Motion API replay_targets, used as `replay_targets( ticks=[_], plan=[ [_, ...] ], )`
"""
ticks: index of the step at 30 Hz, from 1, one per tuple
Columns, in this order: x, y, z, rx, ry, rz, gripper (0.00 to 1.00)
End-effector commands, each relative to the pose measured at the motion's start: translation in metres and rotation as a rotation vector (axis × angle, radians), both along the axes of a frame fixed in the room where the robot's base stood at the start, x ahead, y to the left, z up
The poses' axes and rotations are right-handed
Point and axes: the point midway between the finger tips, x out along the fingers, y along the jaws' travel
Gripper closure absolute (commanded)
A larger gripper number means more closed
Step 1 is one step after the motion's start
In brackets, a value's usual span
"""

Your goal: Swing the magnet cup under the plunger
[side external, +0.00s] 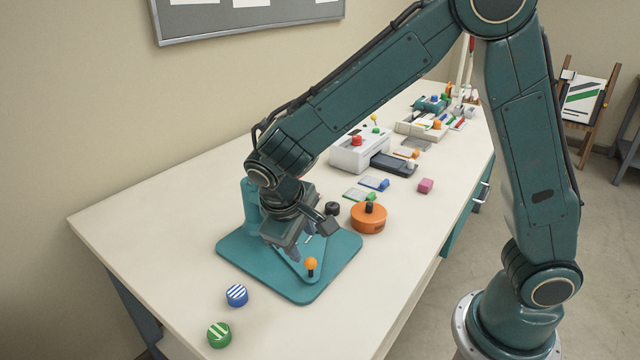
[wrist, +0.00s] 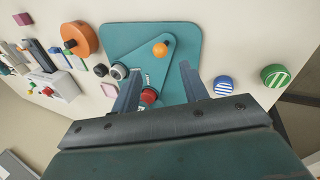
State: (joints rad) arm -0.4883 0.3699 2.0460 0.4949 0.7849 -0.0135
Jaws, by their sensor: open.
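The teal base plate (side external: 235,250) lies flat on the bench and also shows in the wrist view (wrist: 190,35). On it is a flat teal swing piece with an orange ball knob (side external: 311,264), which appears in the wrist view (wrist: 160,49). A red round part (wrist: 149,96) sits between my fingers' bases in the wrist view, and a dark cup-like part with a pale ring (wrist: 119,71) is by the left finger. I cannot tell for certain which is the magnet cup or the plunger. My gripper (wrist: 158,72) is open above the plate, its tips short of the knob.
An orange disc with a black knob (side external: 369,218) stands right of the plate. A blue striped cap (side external: 236,295) and green striped cap (side external: 219,334) lie in front. A pink block (side external: 425,186) and white machine (side external: 350,158) are farther back. The teal upright (side external: 249,203) stands close beside my wrist.

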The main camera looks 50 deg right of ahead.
Motion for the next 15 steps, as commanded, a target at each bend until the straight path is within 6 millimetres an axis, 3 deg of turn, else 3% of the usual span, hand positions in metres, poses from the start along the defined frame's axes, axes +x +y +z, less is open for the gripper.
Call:
replay_targets(
  ticks=[9,15],
  plan=[
    [0.002,-0.018,-0.047,-0.002,0.004,-0.001,0.56],
    [0.004,-0.025,-0.067,-0.001,0.002,-0.002,0.56]
  ],
)
